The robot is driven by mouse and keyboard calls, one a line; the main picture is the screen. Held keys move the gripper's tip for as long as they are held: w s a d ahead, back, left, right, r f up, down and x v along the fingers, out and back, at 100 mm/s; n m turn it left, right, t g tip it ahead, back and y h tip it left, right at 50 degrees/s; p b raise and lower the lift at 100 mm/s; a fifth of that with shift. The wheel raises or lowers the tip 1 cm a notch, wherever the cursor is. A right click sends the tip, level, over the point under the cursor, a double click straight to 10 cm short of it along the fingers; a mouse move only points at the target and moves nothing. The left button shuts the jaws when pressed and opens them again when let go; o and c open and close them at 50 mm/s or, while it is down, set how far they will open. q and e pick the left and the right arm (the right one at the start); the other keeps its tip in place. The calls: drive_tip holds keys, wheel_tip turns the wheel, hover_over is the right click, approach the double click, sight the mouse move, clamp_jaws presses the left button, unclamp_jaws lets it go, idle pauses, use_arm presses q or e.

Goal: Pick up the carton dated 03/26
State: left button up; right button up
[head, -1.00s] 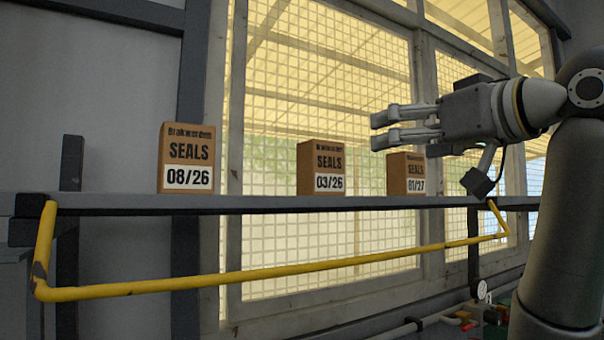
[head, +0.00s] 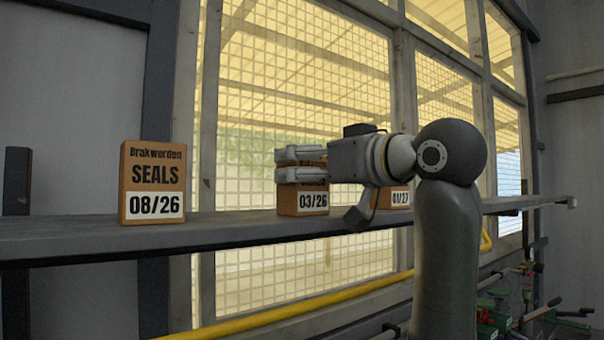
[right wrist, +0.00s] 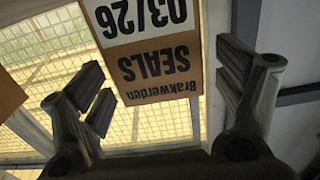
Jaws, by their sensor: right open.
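The brown carton dated 03/26 (head: 312,203) stands upright on the grey shelf (head: 240,228) in the head view, its upper part hidden behind my right gripper (head: 284,165). In the right wrist view the carton (right wrist: 150,55) appears upside down, its label reading 03/26 and SEALS, between the two spread fingers. My right gripper (right wrist: 165,95) is open and empty, and I cannot tell whether a finger touches the carton. My left gripper is not in view.
A carton dated 08/26 (head: 153,180) stands on the shelf to the left. The 01/27 carton (head: 397,197) is to the right, partly hidden by my right arm. A yellow rail (head: 290,302) runs below the shelf. A mesh window (head: 300,80) is behind.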

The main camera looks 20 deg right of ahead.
drive_tip(key=shift+p+x, duration=0.5)
drive_tip(key=shift+x, duration=0.5)
drive_tip(key=shift+w, duration=0.2)
drive_tip(key=shift+c, duration=1.5)
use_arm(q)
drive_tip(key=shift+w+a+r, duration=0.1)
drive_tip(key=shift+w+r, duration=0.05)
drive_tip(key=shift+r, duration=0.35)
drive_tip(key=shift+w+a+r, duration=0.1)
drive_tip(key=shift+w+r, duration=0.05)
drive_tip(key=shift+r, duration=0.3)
use_arm(e)
drive_tip(key=c, duration=1)
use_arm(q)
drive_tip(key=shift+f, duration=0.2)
use_arm(e)
drive_tip(key=shift+r, duration=0.2)
